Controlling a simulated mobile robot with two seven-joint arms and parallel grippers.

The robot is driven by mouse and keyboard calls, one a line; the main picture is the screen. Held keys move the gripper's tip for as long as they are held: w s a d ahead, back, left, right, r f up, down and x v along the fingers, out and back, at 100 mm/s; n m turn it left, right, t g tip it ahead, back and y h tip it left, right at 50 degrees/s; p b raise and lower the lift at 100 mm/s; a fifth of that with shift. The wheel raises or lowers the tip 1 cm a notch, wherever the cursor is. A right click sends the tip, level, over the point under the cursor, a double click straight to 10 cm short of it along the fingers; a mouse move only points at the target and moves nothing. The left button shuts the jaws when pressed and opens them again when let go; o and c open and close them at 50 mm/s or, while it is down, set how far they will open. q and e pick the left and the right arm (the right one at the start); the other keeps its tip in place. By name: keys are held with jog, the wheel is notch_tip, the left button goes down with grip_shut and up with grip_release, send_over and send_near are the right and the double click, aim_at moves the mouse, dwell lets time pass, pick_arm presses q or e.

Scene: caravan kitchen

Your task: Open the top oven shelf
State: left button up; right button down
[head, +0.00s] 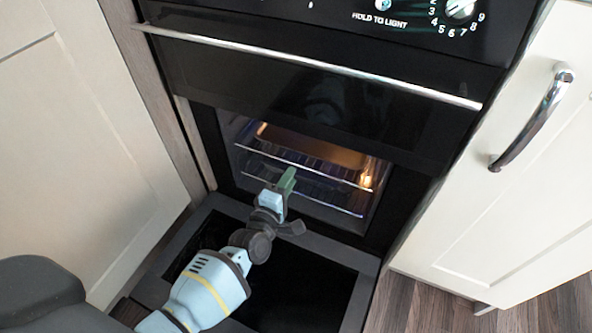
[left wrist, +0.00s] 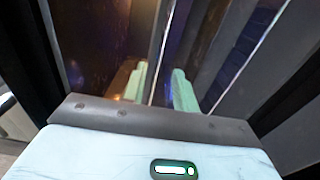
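The oven (head: 405,205) has its lower door folded down flat, and its lit inside shows. The top oven shelf (head: 345,181) is a wire rack with a bright front bar. A second rack (head: 335,207) sits below it. My left gripper (head: 289,175) is at the oven opening, just below the top shelf's front bar in the head view. In the left wrist view, the green fingers (left wrist: 160,88) stand apart, and a thin bright bar (left wrist: 156,60) shows in the gap. I cannot tell whether it lies between the fingers or beyond them. My right gripper is not in view.
The open oven door (head: 325,252) lies below my left arm. Above the opening is a shut black panel with a long silver handle (head: 310,66). White cabinets flank the oven; the right one has a curved metal handle (head: 532,118). Wooden floor (head: 425,305) shows at lower right.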

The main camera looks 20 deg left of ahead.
aim_at(298, 166)
pick_arm(q)
jog(key=shift+w+d+b, duration=0.1)
jog(key=shift+w+b, duration=0.65)
jog(key=shift+w, duration=1.5)
grip_shut()
